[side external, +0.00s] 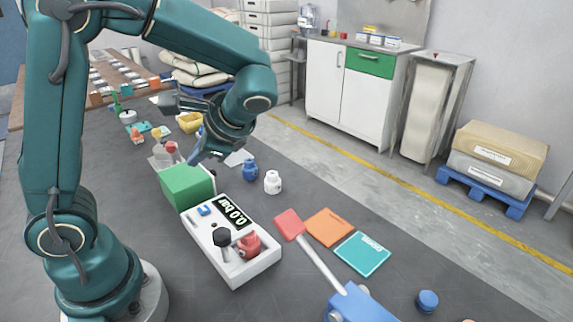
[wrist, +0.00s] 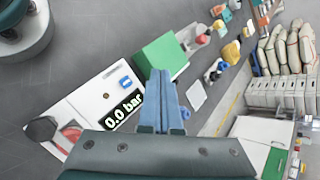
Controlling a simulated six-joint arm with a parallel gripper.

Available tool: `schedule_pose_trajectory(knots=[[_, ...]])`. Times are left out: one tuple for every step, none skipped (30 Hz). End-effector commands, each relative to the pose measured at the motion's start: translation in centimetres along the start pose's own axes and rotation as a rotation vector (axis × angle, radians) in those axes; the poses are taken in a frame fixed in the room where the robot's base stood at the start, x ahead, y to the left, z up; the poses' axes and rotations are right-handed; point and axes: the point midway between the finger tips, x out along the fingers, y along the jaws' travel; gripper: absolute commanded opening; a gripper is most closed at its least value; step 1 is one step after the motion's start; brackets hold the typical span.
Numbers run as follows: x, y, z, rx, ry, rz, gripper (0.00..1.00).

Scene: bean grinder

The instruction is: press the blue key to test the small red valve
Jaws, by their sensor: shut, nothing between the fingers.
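The white tester box (side external: 240,262) stands on the dark floor-like surface, with a display reading 0.0 bar (side external: 236,214). The blue key (side external: 204,210) is on its top beside the display; it also shows in the wrist view (wrist: 125,82). The small red valve (side external: 248,243) sits at the box's near end beside a black knob (side external: 222,237); it is partly visible in the wrist view (wrist: 70,133). My gripper (side external: 195,158) is shut and empty, held above and behind the box; in the wrist view its blue-grey fingertips (wrist: 160,74) appear right of the blue key, apart from it.
A green block (side external: 187,186) stands directly behind the tester box, under my gripper. A red-headed mallet-like tool (side external: 310,248), an orange card (side external: 329,227) and a teal card (side external: 362,254) lie right of the box.

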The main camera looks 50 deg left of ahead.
Motion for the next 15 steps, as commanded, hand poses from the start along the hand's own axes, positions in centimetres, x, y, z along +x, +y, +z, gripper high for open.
schedule_pose_trajectory(knots=[[0.1,0.1,-0.1,0.001,-0.001,0.000,0.00],[0.2,0.1,-0.1,0.001,-0.002,0.000,0.00],[0.3,0.3,-0.2,0.002,-0.003,0.000,0.00],[0.5,0.4,-0.3,0.003,-0.003,0.000,0.00],[0.7,0.5,-0.5,0.003,-0.002,0.000,0.00],[1.0,0.7,-0.7,0.004,-0.004,0.001,0.00],[1.2,0.9,-0.9,0.005,-0.004,0.001,0.00],[1.5,1.1,-1.1,0.004,-0.004,0.001,0.00],[1.9,1.4,-1.3,0.006,-0.004,0.001,0.00],[2.2,1.7,-1.5,0.005,-0.004,0.002,0.00],[2.5,1.9,-1.8,0.006,-0.005,0.001,0.00],[2.9,2.1,-2.1,0.005,-0.004,0.001,0.00],[3.2,2.4,-2.3,0.006,-0.004,0.001,0.00],[3.5,2.6,-2.5,0.005,-0.003,0.001,0.00],[3.9,2.9,-2.8,0.006,-0.004,0.002,0.00]])
